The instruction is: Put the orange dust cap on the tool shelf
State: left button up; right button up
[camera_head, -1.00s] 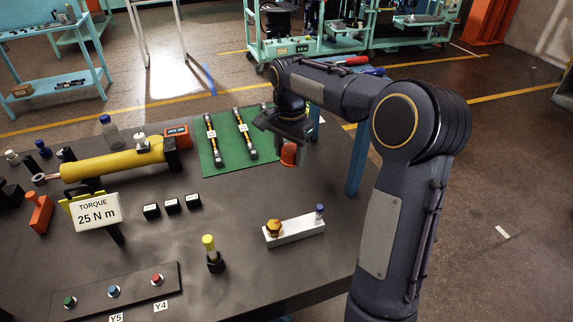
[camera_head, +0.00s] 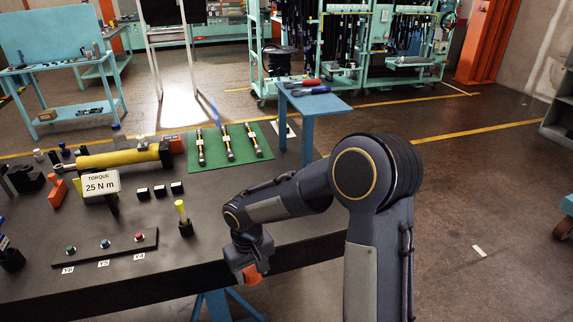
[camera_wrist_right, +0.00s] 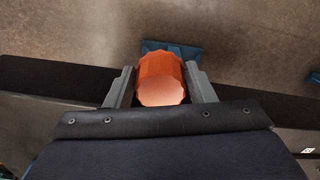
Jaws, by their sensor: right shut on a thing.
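My right gripper (camera_head: 249,268) is shut on the orange dust cap (camera_head: 251,276), which hangs below it at the workbench's front edge. In the right wrist view the orange dust cap (camera_wrist_right: 160,80) sits between the two grey fingers, over the floor and near the dark bench edge. No label marks a tool shelf; a small blue stand (camera_head: 322,104) with red- and blue-handled tools on top is beyond the bench's far right corner. My left gripper is not in view.
The dark workbench (camera_head: 110,225) carries a yellow cylinder (camera_head: 120,158), a torque sign (camera_head: 101,184), a button panel (camera_head: 105,250) and a green mat (camera_head: 262,136) with hoses. Another blue shelf (camera_head: 68,80) stands at the back left. Floor right of my arm is mostly clear.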

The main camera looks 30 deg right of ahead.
aim_at(321, 105)
jog(key=u, duration=1.65)
jog(key=k+l+u, duration=0.1)
jog(key=u, duration=0.55)
jog(key=k+l, duration=2.65)
jog(key=k+l+u, duration=0.05)
jog(key=k, duration=0.05)
